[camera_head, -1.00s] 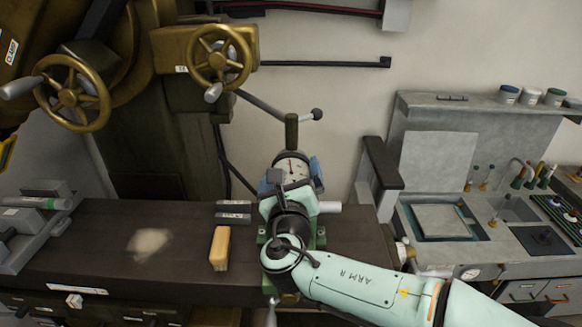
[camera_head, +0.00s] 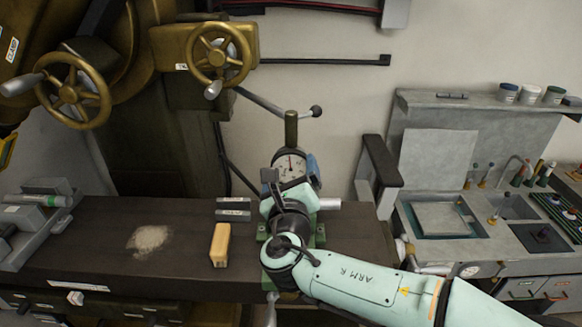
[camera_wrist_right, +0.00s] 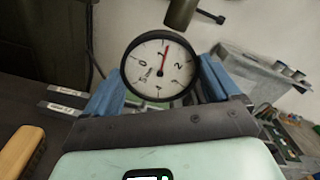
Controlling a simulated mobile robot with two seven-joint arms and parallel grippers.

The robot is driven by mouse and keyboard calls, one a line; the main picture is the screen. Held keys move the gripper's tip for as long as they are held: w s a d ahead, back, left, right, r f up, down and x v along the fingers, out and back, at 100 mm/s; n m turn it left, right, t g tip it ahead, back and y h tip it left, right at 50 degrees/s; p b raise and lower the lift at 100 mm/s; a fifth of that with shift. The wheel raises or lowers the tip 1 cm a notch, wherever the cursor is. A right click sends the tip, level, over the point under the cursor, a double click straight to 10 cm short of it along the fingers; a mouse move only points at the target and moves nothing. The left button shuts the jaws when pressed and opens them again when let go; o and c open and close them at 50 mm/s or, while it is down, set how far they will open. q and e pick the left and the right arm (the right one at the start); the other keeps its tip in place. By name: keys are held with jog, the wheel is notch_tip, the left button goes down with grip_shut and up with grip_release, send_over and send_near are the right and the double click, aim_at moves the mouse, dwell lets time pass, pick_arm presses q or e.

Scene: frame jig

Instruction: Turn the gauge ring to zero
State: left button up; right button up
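The gauge (camera_head: 290,164) has a round white dial with a black rim and stands upright at the back of the bench. In the right wrist view the gauge (camera_wrist_right: 160,66) shows a red needle pointing up, close to the 1; the 0 is on the left of the dial. My right gripper (camera_head: 291,176) is in front of it. Its blue fingers stand apart on the two sides of the dial in the wrist view (camera_wrist_right: 160,85). A gap shows at the left finger; I cannot tell whether the right finger touches the rim. My left gripper is not in view.
A tan block (camera_head: 220,245) and dark grey blocks (camera_head: 233,210) lie on the dark bench (camera_head: 100,235) left of my right arm. A dark post (camera_head: 291,128) rises behind the gauge. Brass handwheels (camera_head: 218,55) hang at upper left. A grey sink bench (camera_head: 470,215) stands at right.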

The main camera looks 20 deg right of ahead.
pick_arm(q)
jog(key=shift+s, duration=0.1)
pick_arm(e)
jog(key=shift+m+b, duration=0.75)
jog(key=shift+m, duration=0.45)
jog(key=shift+m+b, duration=1.15)
jog(key=shift+m, duration=0.65)
jog(key=shift+m+b, duration=1.25)
jog(key=shift+m, duration=0.55)
jog(key=shift+m+b, duration=1.3)
jog(key=shift+m, duration=0.4)
jog(key=o, duration=0.5)
jog(key=shift+s+r, duration=0.1)
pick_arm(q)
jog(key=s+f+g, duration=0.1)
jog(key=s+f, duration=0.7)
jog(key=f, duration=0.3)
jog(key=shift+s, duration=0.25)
